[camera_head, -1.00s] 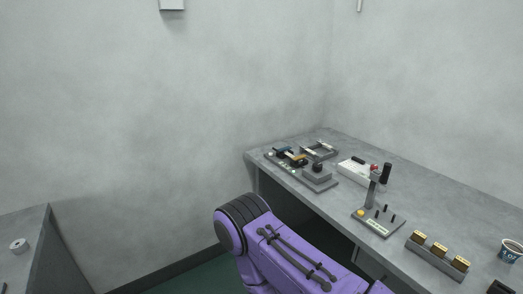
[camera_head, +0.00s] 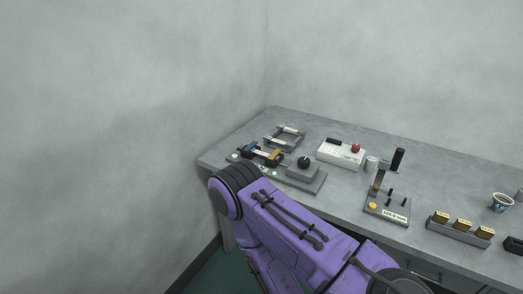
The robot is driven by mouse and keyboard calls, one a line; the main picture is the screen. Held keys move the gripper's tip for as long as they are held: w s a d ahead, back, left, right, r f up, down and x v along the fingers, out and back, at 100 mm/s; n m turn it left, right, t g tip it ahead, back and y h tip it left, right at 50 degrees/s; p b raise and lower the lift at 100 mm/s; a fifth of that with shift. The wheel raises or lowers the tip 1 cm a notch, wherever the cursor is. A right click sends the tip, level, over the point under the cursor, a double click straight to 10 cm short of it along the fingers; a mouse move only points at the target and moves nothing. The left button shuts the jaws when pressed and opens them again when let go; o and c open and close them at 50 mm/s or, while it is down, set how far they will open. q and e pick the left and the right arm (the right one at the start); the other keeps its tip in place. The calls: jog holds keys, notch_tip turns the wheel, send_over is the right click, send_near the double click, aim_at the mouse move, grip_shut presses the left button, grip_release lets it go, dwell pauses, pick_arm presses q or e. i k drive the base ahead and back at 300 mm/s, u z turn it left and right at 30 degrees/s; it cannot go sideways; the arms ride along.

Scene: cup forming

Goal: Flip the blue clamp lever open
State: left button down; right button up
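The blue clamp lever (camera_head: 249,147) is a small blue piece at the left end of a clamp fixture (camera_head: 262,156) near the left corner of the grey bench. A yellow-brown piece (camera_head: 276,154) sits to its right on the same fixture. The lever is too small to tell its exact angle. My purple arm (camera_head: 290,226) fills the lower middle, its rounded joint just in front of and below the fixture. Neither of my grippers shows in the view.
Walls close off the back and left.

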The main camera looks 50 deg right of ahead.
aim_at(246, 149)
jog(key=z, duration=0.95)
jog(key=i, duration=0.95)
jog(key=z, duration=0.95)
